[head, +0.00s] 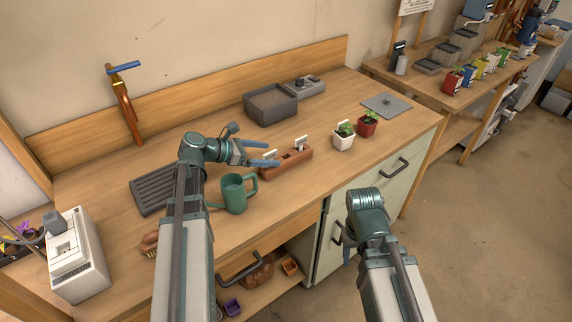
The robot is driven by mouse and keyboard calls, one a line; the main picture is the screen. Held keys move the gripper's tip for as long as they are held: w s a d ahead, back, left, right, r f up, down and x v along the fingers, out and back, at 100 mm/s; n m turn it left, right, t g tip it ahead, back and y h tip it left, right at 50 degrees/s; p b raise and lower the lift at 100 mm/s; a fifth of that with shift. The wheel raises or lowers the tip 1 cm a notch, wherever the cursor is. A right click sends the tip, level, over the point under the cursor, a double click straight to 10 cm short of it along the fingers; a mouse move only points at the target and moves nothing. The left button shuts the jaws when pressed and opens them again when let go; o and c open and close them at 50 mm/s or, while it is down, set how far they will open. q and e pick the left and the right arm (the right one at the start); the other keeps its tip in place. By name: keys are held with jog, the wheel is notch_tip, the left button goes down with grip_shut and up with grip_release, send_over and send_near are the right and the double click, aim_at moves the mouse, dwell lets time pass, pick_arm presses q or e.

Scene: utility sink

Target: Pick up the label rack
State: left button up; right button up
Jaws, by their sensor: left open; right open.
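The label rack (291,166) is a low reddish-brown block with white labels standing in it, on the wooden counter near the middle of the head view. My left gripper (274,154) is open, with its two blue fingers pointing right at the rack's left end. One finger reaches behind the rack's left end and the other is close to its near left side; I cannot tell whether they touch it. My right gripper (348,256) is low in front of the cabinet, mostly hidden behind its own arm, with only a bit of blue showing.
A green watering can (234,194) stands just in front of my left gripper. Two potted plants, in a white pot (343,142) and a red pot (367,128), stand right of the rack. A grey tray (270,105) lies behind. A dark slatted tray (152,190) is at left.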

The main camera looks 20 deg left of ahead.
aim_at(290, 157)
pick_arm(q)
jog(key=shift+f+b+x, duration=0.25)
jog(key=shift+b+x, duration=1.1)
jog(key=shift+x, duration=1.15)
jog(key=shift+d, duration=0.1)
grip_shut()
